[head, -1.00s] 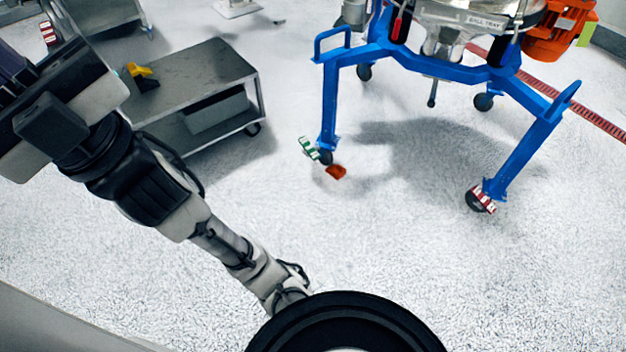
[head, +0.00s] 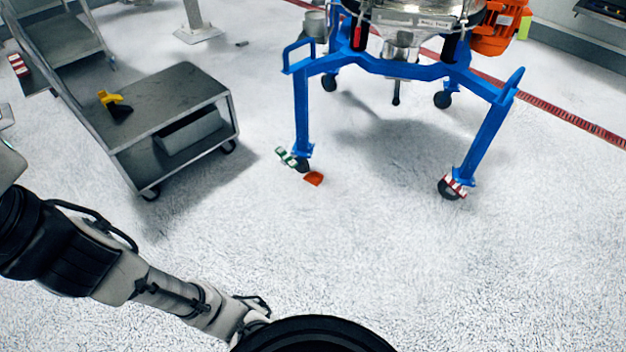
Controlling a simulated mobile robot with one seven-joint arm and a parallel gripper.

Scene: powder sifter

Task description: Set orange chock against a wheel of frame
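The orange chock (head: 314,179) lies on the floor at the foot of the blue frame's (head: 301,110) front left leg. It is just in front and to the right of that leg's dark wheel (head: 303,166); I cannot tell whether they touch. A green-and-white striped piece (head: 286,157) sits at the left of this wheel. The front right wheel (head: 447,189) has a red-and-white piece above it. My arm runs from the left edge to the bottom middle. Its end passes behind a black round part at the bottom edge, and my gripper is hidden.
A grey metal cart (head: 185,90) stands at the left with a yellow-and-black tool (head: 115,103) on top and a grey bin (head: 188,132) below. A red strip (head: 560,102) crosses the floor behind the frame. The floor between my arm and the frame is clear.

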